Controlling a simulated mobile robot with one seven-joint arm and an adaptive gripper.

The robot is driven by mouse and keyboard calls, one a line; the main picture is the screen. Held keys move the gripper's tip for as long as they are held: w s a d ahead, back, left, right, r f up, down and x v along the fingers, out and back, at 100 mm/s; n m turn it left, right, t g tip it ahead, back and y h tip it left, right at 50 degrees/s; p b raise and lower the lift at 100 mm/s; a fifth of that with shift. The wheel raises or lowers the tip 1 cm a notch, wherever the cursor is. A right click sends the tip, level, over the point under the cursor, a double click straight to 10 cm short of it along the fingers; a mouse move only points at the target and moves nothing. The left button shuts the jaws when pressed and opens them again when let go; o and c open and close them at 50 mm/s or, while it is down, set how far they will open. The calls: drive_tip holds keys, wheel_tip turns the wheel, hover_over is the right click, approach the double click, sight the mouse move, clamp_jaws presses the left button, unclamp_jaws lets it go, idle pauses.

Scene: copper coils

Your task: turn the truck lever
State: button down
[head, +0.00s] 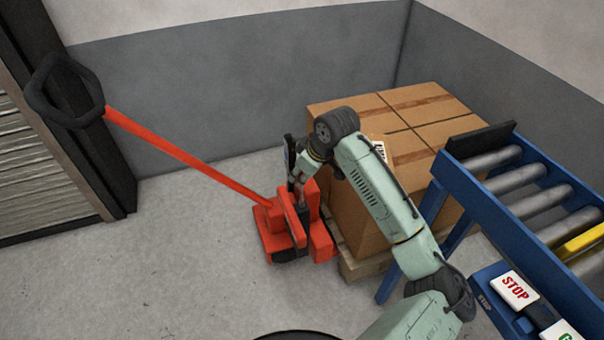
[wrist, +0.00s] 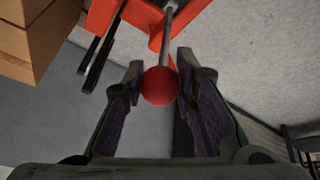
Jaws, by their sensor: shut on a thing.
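The red pallet truck (head: 298,228) stands on the floor, low in front of the stacked boxes. Its long red handle (head: 180,152) slants up left to a black loop grip (head: 66,92). The truck lever is a thin grey rod (wrist: 168,38) with a red ball knob (wrist: 160,87), clear in the wrist view. My gripper (head: 296,184) is above the truck body, and in the wrist view its two fingers (wrist: 161,75) are on either side of the knob, shut on it. In the head view, the knob is hidden by my gripper.
Several cardboard boxes (head: 352,215) sit on a wooden pallet (head: 362,264) right of the truck. A blue roller conveyor (head: 458,185) with a STOP button panel (head: 514,288) stands farther right. A shutter door (head: 40,165) is at left. The floor at left is clear.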

drive_tip(key=c, duration=1.3)
unclamp_jaws()
drive_tip(key=shift+r, duration=0.1)
drive_tip(key=v, duration=1.1)
drive_tip(key=shift+s+d+r, duration=0.15)
drive_tip(key=shift+s+r, duration=0.05)
drive_tip(key=shift+r, duration=0.1)
